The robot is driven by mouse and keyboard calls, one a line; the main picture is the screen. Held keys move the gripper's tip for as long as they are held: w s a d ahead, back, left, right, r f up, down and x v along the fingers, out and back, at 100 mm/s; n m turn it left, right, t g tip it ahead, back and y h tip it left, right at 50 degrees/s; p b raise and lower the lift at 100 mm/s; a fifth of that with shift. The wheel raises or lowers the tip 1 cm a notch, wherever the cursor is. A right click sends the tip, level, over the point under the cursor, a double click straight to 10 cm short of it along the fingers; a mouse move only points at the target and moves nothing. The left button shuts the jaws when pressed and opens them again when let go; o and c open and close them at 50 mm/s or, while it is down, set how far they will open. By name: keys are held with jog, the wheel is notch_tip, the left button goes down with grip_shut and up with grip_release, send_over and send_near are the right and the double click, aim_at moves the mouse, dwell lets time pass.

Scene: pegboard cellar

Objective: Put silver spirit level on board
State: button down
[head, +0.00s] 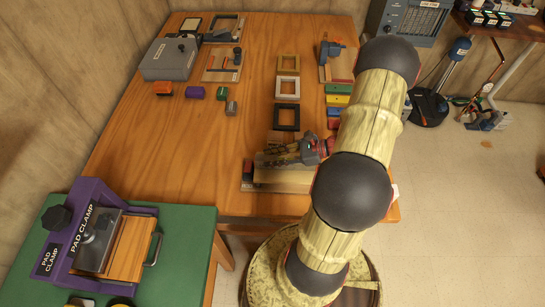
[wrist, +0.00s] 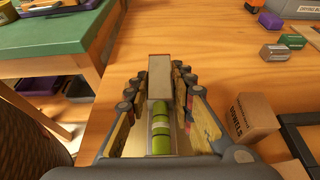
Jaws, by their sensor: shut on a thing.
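My gripper (head: 272,158) is over the front part of the orange wood table in the head view. In the wrist view, my gripper (wrist: 157,88) is shut on the silver spirit level (wrist: 160,72), its two fingers along the sides. Its green vial (wrist: 160,132) faces the camera. In the head view, a flat tan board-like piece (head: 287,181) lies just below my gripper, with a dark labelled part at its left end. I cannot tell whether the level touches anything beneath it. The level is not clear in the head view.
A brown labelled box (wrist: 250,118) stands close right of my fingers in the wrist view. Behind are a black frame (head: 286,130) and two more frames. A green table (head: 185,235) with a purple pad clamp (head: 90,195) is front left. The table's left middle is clear.

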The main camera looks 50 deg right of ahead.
jog(key=c, duration=1.5)
grip_release()
jog(key=shift+c, duration=0.2)
